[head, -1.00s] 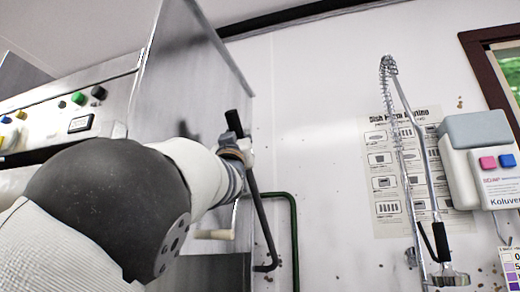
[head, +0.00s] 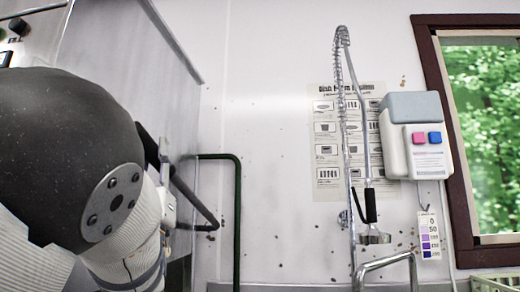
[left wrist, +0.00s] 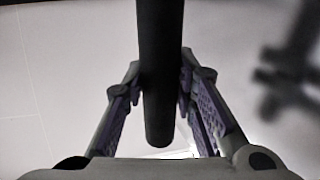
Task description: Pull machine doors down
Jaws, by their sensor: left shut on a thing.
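The steel dish machine (head: 115,65) stands at the left of the head view, its tall side panel towards me. A dark bar handle (head: 197,203) slants down to the right beside it. My left gripper (head: 166,192) is at this handle, partly hidden behind my own arm. In the left wrist view the dark bar (left wrist: 158,50) runs between the two fingers of the left gripper (left wrist: 164,88), and they are shut on it. The machine's front and door edge are mostly hidden by my arm. My right gripper is not in view.
A dark green pipe (head: 237,215) runs down the wall right of the handle. A spray hose tap (head: 345,110), a poster (head: 325,150), a white dispenser (head: 418,135) and a window (head: 490,130) are further right. A metal tap (head: 385,263) stands low in front.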

